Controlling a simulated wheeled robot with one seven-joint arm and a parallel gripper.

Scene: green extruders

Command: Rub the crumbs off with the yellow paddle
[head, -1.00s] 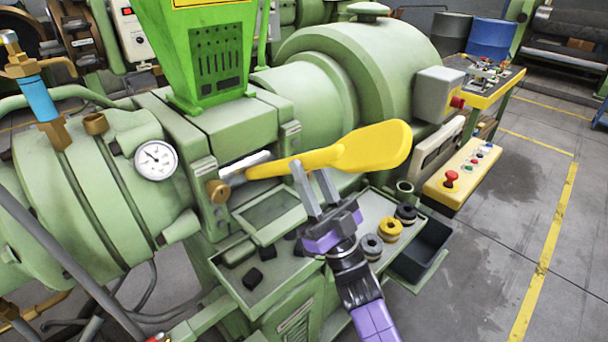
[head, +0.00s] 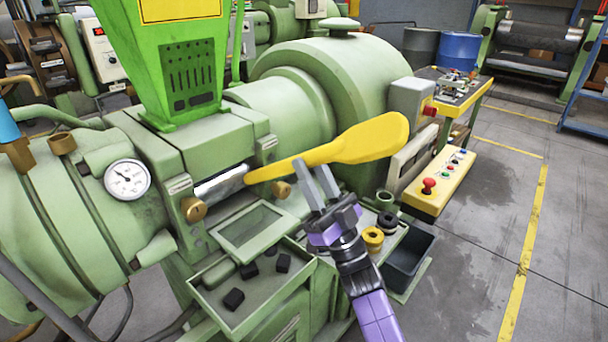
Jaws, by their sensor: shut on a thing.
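The yellow paddle (head: 365,142) is in my gripper (head: 314,172), which is shut on it near its middle. Its broad end points right and up, and its narrow end points left. The narrow end is in front of the green extruder (head: 290,105), by the right end of an opening with a shiny metal roll (head: 220,183). I cannot tell whether it touches anything there. No crumbs can be made out on the roll. Several small black lumps, one of them here (head: 283,263), lie in the green tray (head: 215,313) below; I cannot tell whether these are the crumbs.
Brass knobs (head: 193,209) flank the opening. A hinged-looking green frame (head: 250,232) juts out below it. Black and yellow rings (head: 373,238) stand right of my gripper, beside a dark bin (head: 408,257). A yellow control box (head: 438,183) is farther right; the floor beyond is open.

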